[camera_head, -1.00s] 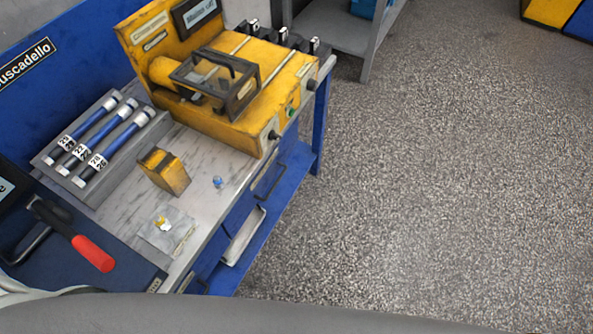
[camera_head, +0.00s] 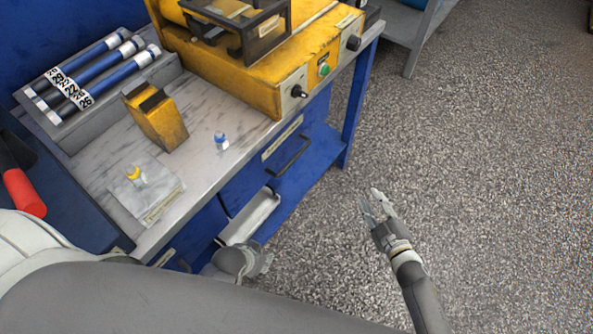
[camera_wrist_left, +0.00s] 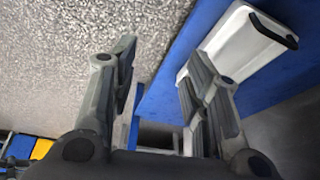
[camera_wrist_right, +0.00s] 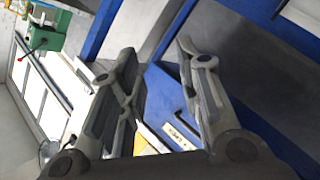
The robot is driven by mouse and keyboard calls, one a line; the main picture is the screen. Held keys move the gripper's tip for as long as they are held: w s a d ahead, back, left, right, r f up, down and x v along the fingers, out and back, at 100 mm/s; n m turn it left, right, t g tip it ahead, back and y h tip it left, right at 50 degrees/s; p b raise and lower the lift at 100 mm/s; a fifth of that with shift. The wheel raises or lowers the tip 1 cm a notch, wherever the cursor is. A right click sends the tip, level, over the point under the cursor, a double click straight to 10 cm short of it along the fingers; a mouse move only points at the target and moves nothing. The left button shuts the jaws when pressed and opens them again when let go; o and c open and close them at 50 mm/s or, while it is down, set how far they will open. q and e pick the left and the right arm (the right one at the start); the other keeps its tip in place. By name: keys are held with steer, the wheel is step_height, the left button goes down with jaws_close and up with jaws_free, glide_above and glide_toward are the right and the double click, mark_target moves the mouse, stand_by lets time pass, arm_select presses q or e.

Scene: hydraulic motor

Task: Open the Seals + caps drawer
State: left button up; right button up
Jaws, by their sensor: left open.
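A blue drawer front (camera_head: 250,180) with a label and a dark handle (camera_head: 291,156) sits under the bench top, and it looks closed. A second blue drawer front (camera_head: 200,236) is at the left, partly hidden by my arm. The labels are too small to read, so I cannot tell which is Seals + caps. My left gripper (camera_head: 266,261) is below the bench front, beside a white tray-like box (camera_head: 250,216). Its fingers (camera_wrist_left: 160,85) are apart and empty, with the white box close by the right finger. My right gripper (camera_head: 376,203) is open and empty, over the floor right of the bench.
The bench top (camera_head: 205,165) holds a yellow block (camera_head: 157,118), a small blue-and-white part (camera_head: 221,141), a clear bag (camera_head: 145,190), blue cylinders in a grey tray (camera_head: 95,75) and a yellow machine (camera_head: 260,75). The speckled floor (camera_head: 480,150) at right is clear.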

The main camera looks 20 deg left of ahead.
steer(key=w+a+r+n+g+y+b, duration=0.1)
steer(key=w+a+r+n+y+b, duration=0.1)
steer(key=a+r+n+y+b, duration=0.4)
steer(key=n+g+y+b, duration=0.5)
steer(key=n+b, duration=0.2)
steer(key=n, duration=0.4)
glide_toward(296, 156)
arm_select(q)
steer(key=w+d+r+t+h+b, duration=0.1)
steer(key=w+r+t, duration=0.4)
steer(key=r, duration=0.6)
steer(key=shift+w+d+r, duration=0.15)
steer(key=shift+w+d, duration=0.35)
steer(key=shift+w, duration=0.55)
arm_select(e)
steer(key=x, duration=1)
steer(key=shift+f, duration=0.35)
jaws_close()
